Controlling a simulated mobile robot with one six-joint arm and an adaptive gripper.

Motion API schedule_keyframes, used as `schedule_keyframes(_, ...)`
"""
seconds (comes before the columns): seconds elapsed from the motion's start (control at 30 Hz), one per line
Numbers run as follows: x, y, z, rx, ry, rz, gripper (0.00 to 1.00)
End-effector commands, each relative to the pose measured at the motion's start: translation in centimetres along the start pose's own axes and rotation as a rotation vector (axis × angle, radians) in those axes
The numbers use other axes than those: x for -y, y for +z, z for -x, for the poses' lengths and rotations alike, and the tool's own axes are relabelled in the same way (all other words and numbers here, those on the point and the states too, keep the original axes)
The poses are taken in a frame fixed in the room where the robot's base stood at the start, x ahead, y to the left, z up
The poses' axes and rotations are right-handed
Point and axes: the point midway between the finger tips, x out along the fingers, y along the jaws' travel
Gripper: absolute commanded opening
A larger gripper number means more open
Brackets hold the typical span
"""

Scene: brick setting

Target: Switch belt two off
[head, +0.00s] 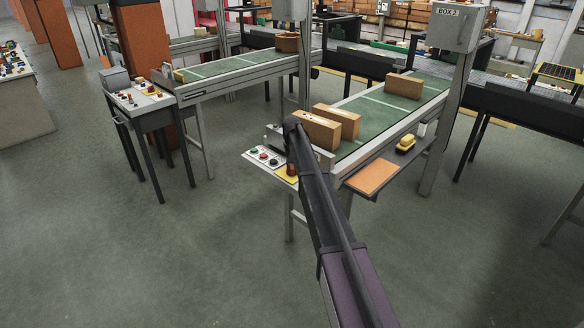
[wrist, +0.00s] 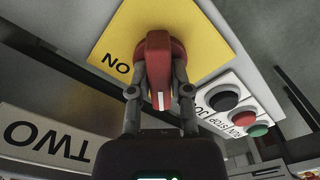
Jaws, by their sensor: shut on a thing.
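A red rotary switch handle (wrist: 158,68) sits on a yellow plate (wrist: 205,22) in the wrist view. A white mark shows near the handle's lower end. The word ON stands upside down on the plate, left of the handle. A plate lettered TWO (wrist: 45,134), also upside down, lies at the lower left. My gripper (wrist: 159,88) is shut on the red handle, one finger on each side. In the head view the yellow plate (head: 286,174) is at the near end of the right belt (head: 384,107); my arm hides most of my gripper there.
Black (wrist: 224,97), red (wrist: 241,116) and green (wrist: 257,131) buttons sit on a panel close to my right finger. The floor in front is clear.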

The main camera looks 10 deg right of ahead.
Motion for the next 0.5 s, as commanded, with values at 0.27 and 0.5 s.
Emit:
schedule_keyframes(0.27,-0.05,0.2,-0.04,0.004,0.001,0.009,0.0)
schedule_keyframes(0.5,-0.05,0.18,-0.03,0.004,0.0,0.008,0.58)
